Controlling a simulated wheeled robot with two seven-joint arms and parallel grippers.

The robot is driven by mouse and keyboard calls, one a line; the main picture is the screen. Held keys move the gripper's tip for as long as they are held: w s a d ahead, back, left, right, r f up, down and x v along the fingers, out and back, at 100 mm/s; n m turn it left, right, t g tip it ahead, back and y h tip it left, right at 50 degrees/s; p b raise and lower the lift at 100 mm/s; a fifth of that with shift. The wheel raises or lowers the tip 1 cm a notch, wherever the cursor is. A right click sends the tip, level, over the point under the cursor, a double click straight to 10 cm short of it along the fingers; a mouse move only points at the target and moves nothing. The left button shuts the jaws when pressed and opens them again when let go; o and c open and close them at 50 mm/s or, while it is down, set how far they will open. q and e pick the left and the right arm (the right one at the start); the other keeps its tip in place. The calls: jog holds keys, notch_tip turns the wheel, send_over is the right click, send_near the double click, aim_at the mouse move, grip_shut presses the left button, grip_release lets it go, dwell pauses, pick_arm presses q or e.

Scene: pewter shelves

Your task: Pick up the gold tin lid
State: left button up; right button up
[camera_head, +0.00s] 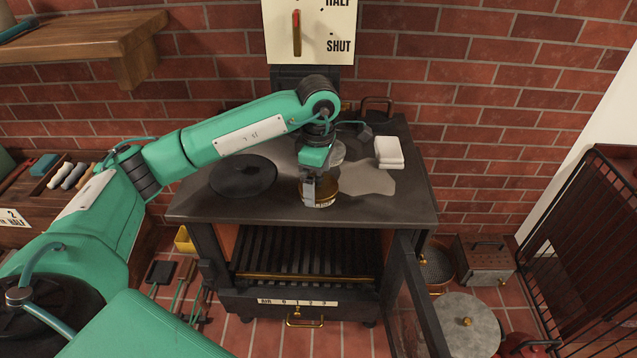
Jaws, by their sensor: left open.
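A gold round tin or lid (326,188) sits on the dark top of the stove (230,212), near its front edge. I cannot tell whether it is a lid alone or a lid on a tin. My left gripper (309,196) comes down from above at its left side, with a finger in front of the gold surface. The gripper is open, and part of the gold thing is hidden behind it. I cannot tell whether the fingers touch it. My right gripper is not in view.
A dark round plate (243,176) lies left on the stove top. White folded cloths (389,152) and a grey spill-like patch (366,180) are to the right. The stove door (419,310) stands open below. A brick wall is behind.

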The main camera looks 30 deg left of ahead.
pick_arm(q)
jog(key=c, duration=0.9)
jog(key=shift+r, duration=0.2)
